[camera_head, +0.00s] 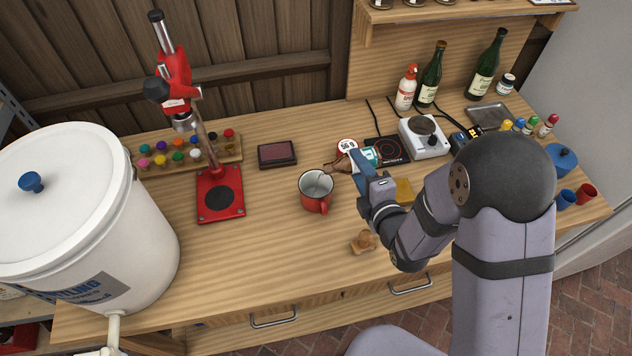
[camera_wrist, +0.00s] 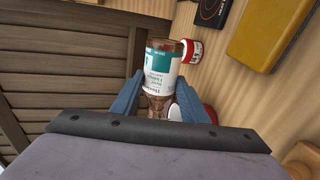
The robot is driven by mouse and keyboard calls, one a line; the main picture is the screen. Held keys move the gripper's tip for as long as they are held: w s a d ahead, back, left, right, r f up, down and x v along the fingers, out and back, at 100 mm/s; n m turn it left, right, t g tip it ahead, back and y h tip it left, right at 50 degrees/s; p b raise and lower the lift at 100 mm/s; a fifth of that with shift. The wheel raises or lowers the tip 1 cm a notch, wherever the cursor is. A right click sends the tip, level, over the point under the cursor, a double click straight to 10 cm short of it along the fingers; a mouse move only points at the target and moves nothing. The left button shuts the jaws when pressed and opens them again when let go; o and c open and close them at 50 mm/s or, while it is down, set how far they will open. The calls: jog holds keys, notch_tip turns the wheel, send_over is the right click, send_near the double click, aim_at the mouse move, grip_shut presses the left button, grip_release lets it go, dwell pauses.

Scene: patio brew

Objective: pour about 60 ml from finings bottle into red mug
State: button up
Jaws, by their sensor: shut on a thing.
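My gripper (camera_head: 370,172) is shut on the finings bottle (camera_head: 364,157), a brown bottle with a white and teal label. It holds the bottle above the bench, tipped well over with its neck toward the left. The neck end is over or beside the back right rim of the red mug (camera_head: 315,201); I cannot tell exactly which. The mug stands upright, and its pale inside shows. In the wrist view the bottle (camera_wrist: 161,68) lies between my two blue fingers (camera_wrist: 157,90). Its mouth is hidden there, and I cannot make out any flowing liquid.
A red and white round container (camera_head: 346,145) stands behind the bottle. A yellow block (camera_head: 404,191) lies to the right, and a small wooden piece (camera_head: 363,242) lies in front. A dark red box (camera_head: 277,154) and a red press (camera_head: 221,195) stand left of the mug.

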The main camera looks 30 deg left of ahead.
jog(key=shift+f+n+b, duration=0.1)
jog(key=shift+n+b, duration=0.2)
jog(key=shift+b, duration=0.1)
dwell(0.9)
jog(key=m+p, duration=0.1)
jog(key=m, duration=0.2)
jog(key=w+d+m+g+y+p, duration=0.1)
jog(key=shift+f+p, duration=0.15)
jog(key=shift+p, duration=0.2)
jog(key=shift+m, duration=0.4)
dwell(2.0)
